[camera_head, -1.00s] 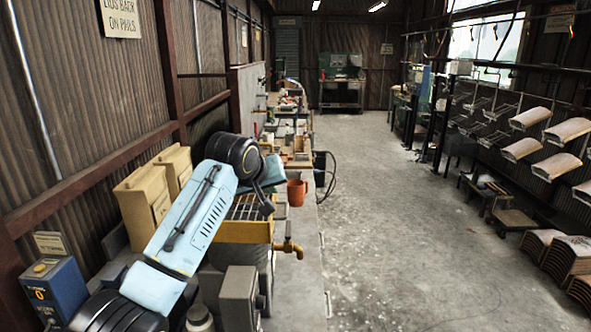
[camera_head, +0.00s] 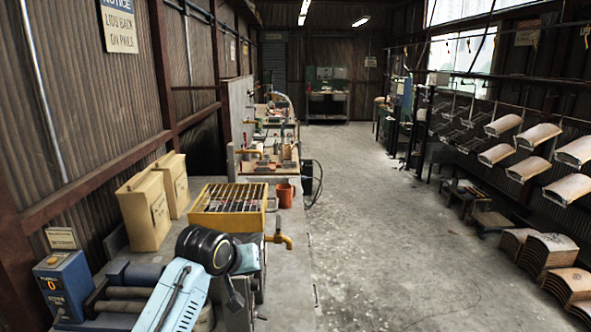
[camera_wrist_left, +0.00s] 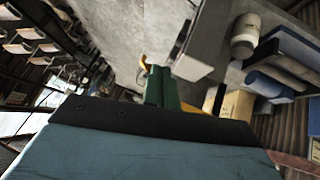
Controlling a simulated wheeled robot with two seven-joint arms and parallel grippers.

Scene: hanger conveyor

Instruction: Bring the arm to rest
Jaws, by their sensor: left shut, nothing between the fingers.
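My left arm (camera_head: 180,295) is light blue with a black joint and comes in at the bottom left of the head view, bent over the near bench. My left gripper (camera_head: 235,300) is the dark end part, partly hard to make out, pointing down beside the bench front. In the left wrist view, my left gripper (camera_wrist_left: 159,86) shows as narrow green fingers, shut with nothing between them. My right gripper is in neither view.
A blue counter box (camera_head: 60,285) is at the left. The concrete floor (camera_head: 370,230) is open. Curved boards (camera_head: 550,258) are stacked right.

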